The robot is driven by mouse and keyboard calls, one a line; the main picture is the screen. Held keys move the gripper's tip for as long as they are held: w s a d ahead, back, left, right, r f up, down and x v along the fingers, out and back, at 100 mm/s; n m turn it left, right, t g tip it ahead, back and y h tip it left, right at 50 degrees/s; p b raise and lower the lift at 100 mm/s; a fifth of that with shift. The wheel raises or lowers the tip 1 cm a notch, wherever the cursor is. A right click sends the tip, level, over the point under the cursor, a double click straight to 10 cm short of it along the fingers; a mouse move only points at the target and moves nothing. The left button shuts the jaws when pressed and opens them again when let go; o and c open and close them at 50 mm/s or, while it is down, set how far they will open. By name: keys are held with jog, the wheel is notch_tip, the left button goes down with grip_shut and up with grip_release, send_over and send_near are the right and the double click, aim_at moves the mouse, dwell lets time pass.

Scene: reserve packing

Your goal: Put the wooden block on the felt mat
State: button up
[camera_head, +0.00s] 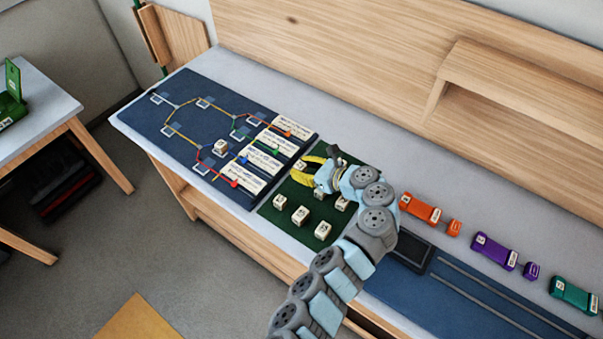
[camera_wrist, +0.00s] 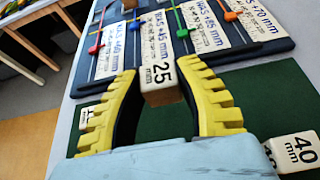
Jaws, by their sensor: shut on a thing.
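My gripper (camera_head: 306,167) has yellow ridged fingers and is over the far part of the green felt mat (camera_head: 268,208). In the wrist view my gripper (camera_wrist: 160,76) is shut on a small wooden block (camera_wrist: 161,84) with a white face marked 25 mm. The held block (camera_head: 300,165) shows as a pale cube in the head view. Whether it touches the mat cannot be told. Other wooden blocks stand on the mat, such as one (camera_head: 280,202) near its front left and one (camera_head: 322,231) at its front right. A block marked 40 mm (camera_wrist: 296,151) shows in the wrist view.
Left of the mat is a dark blue board (camera_head: 190,95) with coloured lines, sliders and white mm labels; one block (camera_head: 219,147) sits on it. To the right are an orange car (camera_head: 420,208), a purple car (camera_head: 494,250) and a green car (camera_head: 573,295).

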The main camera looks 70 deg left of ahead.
jog(key=shift+w+f, duration=0.1)
jog(key=shift+f, duration=1.45)
jog(key=shift+f, duration=0.6)
jog(key=o, duration=0.8)
jog(key=shift+r, duration=0.5)
jog(key=v, duration=1.2)
